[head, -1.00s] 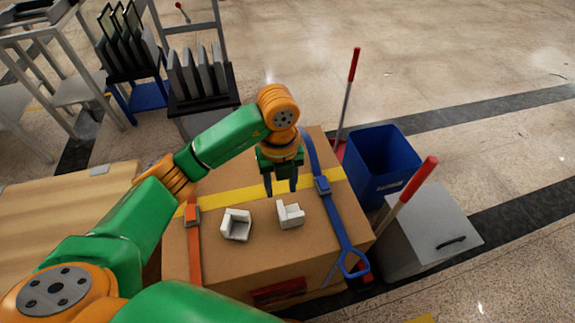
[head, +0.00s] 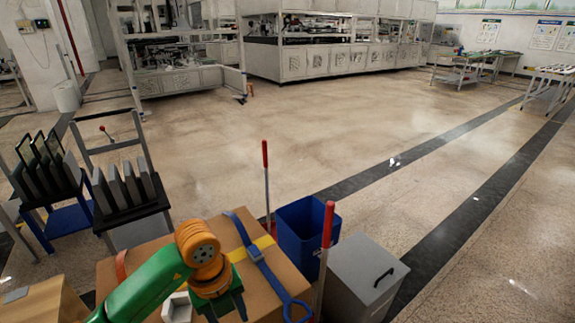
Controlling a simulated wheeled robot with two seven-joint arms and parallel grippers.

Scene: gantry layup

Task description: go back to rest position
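The cardboard box (head: 275,285) is at the bottom of the head view, with a blue strap (head: 243,235) and an orange strap (head: 121,266) over it. My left gripper (head: 228,308) is above the box at the bottom edge of the view. Its fingers stand apart with nothing seen between them, though their tips are at or beyond the frame edge. A white corner piece (head: 178,307) lies on the box just left of the gripper. The other white piece is not visible. My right gripper is not in view.
A blue bin (head: 300,232), a grey lidded bin (head: 352,284) and red-handled poles stand right of the box. A rack of grey panels (head: 125,190) stands to the left. White machines (head: 325,60) line the back. The floor between is open.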

